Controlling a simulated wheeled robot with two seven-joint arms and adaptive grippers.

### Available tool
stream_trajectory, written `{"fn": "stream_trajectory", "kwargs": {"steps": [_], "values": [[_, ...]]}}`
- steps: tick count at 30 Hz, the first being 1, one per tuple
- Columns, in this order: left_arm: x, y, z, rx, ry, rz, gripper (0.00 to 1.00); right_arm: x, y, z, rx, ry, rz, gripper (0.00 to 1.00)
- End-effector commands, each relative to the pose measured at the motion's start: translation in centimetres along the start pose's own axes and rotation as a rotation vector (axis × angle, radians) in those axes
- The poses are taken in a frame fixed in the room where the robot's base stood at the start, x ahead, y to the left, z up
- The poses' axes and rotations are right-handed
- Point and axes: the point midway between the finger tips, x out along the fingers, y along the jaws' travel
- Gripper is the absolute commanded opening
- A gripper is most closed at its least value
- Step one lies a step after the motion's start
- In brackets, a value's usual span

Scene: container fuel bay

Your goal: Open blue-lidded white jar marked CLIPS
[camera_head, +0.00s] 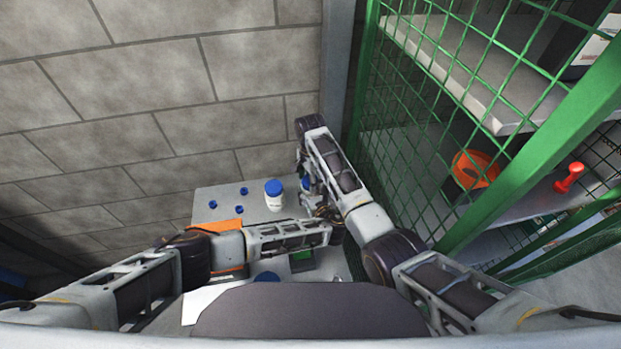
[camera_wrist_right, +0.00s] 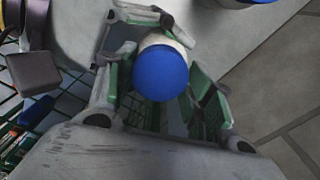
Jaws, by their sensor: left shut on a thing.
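A jar with a blue lid (camera_wrist_right: 160,73) and pale body shows in the right wrist view, lid towards the camera. In the head view a bit of its blue lid (camera_head: 306,183) shows between my arms. My left gripper (camera_head: 312,199) is shut on this jar. My right gripper (camera_wrist_right: 158,85) has its green-padded fingers on either side of the lid, apart, with visible room beside it. The right gripper is mostly hidden in the head view. No CLIPS marking can be read on the held jar.
Another white jar with a blue lid (camera_head: 274,195) stands on the grey table (camera_head: 235,195), left of the grippers. Several small blue pieces (camera_head: 213,204) and an orange item (camera_head: 217,227) lie further left. A green mesh cage (camera_head: 405,110) with shelves stands close on the right.

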Motion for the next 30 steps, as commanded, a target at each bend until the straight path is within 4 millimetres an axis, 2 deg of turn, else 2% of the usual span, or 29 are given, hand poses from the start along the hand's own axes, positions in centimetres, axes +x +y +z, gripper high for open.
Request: {"fn": "stream_trajectory", "kwargs": {"steps": [1, 4, 5, 14, 30], "values": [[-0.01, 0.01, -0.04, 0.0, 0.001, 0.0, 0.0, 0.0, -0.01, -0.01, 0.0, 0.0, 0.0, 0.37], [-0.01, 0.01, -0.05, 0.0, 0.001, 0.0, 0.0, 0.0, -0.01, -0.01, 0.0, 0.0, -0.001, 0.24], [-0.01, 0.01, -0.05, 0.0, 0.001, 0.0, 0.0, -0.01, -0.01, -0.01, 0.0, 0.0, -0.001, 0.23], [-0.01, 0.0, -0.05, 0.0, 0.001, 0.0, 0.0, -0.02, -0.02, -0.06, -0.089, 0.002, -0.001, 0.23], [-0.02, 0.0, -0.04, 0.0, 0.001, 0.0, 0.0, -0.04, -0.01, -0.05, -0.534, 0.001, 0.0, 0.23]]}}
